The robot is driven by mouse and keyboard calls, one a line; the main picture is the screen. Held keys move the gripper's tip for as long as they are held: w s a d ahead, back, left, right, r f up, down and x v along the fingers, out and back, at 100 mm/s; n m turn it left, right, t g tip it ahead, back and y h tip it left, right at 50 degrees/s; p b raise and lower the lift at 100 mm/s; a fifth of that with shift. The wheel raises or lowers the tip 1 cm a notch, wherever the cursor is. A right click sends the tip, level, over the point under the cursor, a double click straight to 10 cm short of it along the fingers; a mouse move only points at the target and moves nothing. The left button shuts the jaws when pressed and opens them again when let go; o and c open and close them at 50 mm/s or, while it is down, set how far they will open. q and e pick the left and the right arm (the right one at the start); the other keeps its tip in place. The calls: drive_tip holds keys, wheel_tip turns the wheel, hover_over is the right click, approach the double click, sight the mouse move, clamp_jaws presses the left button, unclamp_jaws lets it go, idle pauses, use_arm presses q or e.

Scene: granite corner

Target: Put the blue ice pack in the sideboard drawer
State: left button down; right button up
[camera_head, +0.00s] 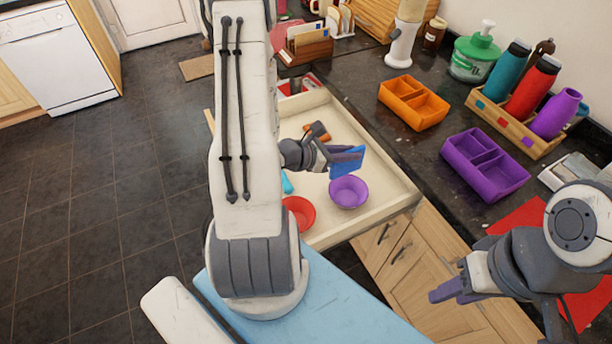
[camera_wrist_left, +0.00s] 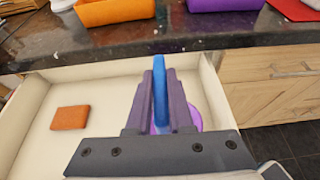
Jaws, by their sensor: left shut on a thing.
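The blue ice pack (camera_head: 347,161) is held upright on edge in my left gripper (camera_head: 332,158), which is shut on it. It also shows in the left wrist view (camera_wrist_left: 159,90) as a thin blue slab between the two fingers. The sideboard drawer (camera_head: 386,203) is pulled open, and the ice pack is over its inside, above and beside a purple bowl (camera_head: 348,192). The drawer also holds a red bowl (camera_head: 300,212) and an orange-brown block (camera_wrist_left: 70,118). My right gripper (camera_head: 452,290) is near the counter's front edge, away from the drawer; its finger gap is unclear.
The dark counter (camera_head: 360,95) runs behind the drawer. On it are an orange tray (camera_head: 413,103), a purple tray (camera_head: 484,166), a wooden rack (camera_head: 520,125) of bottles and a green pump bottle (camera_head: 474,55). Cabinet doors (camera_head: 412,265) are below. The drawer's left part has bare floor.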

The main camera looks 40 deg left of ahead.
use_arm(q)
drive_tip(key=a+f+p, duration=0.1)
drive_tip(key=a+f, duration=0.2)
drive_tip(key=a, duration=0.1)
drive_tip(key=a+f+p, duration=0.1)
drive_tip(key=a+f, duration=0.3)
drive_tip(key=a+f+p, duration=0.1)
drive_tip(key=a+f, duration=0.2)
drive_tip(key=a, duration=0.1)
drive_tip(key=shift+w+f+p, duration=0.15)
drive_tip(key=shift+w+p, duration=0.05)
drive_tip(key=shift+p, duration=0.1)
drive_tip(key=shift+f, duration=0.35)
drive_tip(key=shift+f, duration=0.1)
drive_tip(key=c, duration=0.8)
unclamp_jaws()
